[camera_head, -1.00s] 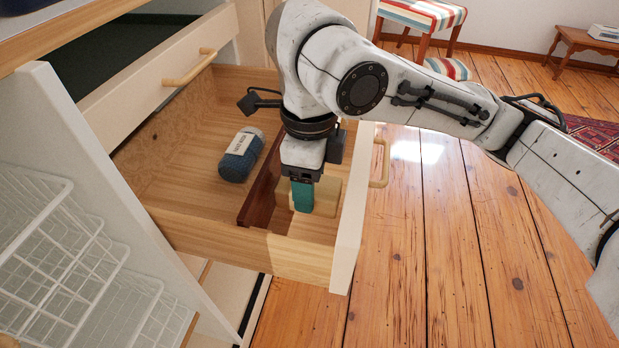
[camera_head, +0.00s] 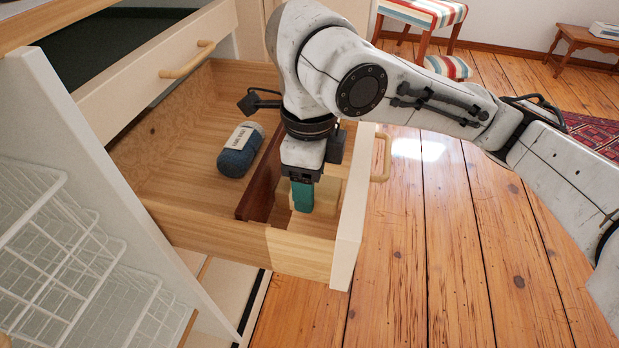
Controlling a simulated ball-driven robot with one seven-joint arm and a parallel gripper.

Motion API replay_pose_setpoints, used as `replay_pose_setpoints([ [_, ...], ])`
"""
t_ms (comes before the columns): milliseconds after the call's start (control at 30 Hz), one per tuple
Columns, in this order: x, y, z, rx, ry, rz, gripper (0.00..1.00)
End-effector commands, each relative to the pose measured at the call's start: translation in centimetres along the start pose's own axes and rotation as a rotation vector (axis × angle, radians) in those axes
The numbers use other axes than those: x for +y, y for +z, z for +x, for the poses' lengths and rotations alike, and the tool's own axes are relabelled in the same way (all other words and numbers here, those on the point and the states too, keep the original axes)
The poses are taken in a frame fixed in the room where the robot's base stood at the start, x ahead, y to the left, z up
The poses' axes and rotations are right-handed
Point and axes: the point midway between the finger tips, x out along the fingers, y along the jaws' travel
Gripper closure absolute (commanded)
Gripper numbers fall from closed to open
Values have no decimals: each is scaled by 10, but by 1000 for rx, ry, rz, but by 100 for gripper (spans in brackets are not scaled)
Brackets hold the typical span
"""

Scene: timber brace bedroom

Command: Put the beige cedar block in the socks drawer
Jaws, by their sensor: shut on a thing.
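The open wooden drawer (camera_head: 165,165) has a dark reddish divider (camera_head: 262,186) along its length. The beige cedar block (camera_head: 326,203) is in the narrow part, between the divider and the drawer's cream front. My gripper (camera_head: 302,198), with teal fingers, points down into this narrow part and is shut on the block. The near finger hides part of the block. I cannot tell whether the block touches the drawer floor.
Another drawer (camera_head: 150,80) with a wooden handle is above, at the upper left. White wire baskets (camera_head: 75,265) are at the lower left. Wooden floor (camera_head: 450,270) lies open to the right. A striped stool (camera_head: 425,12) and a small table (camera_head: 585,40) are far back.

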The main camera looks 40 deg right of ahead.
Motion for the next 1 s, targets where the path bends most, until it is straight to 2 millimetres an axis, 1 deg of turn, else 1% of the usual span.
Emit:
replay_pose_setpoints([
  [1000, 0, 0, 14, 0, 0, 0, 76],
])
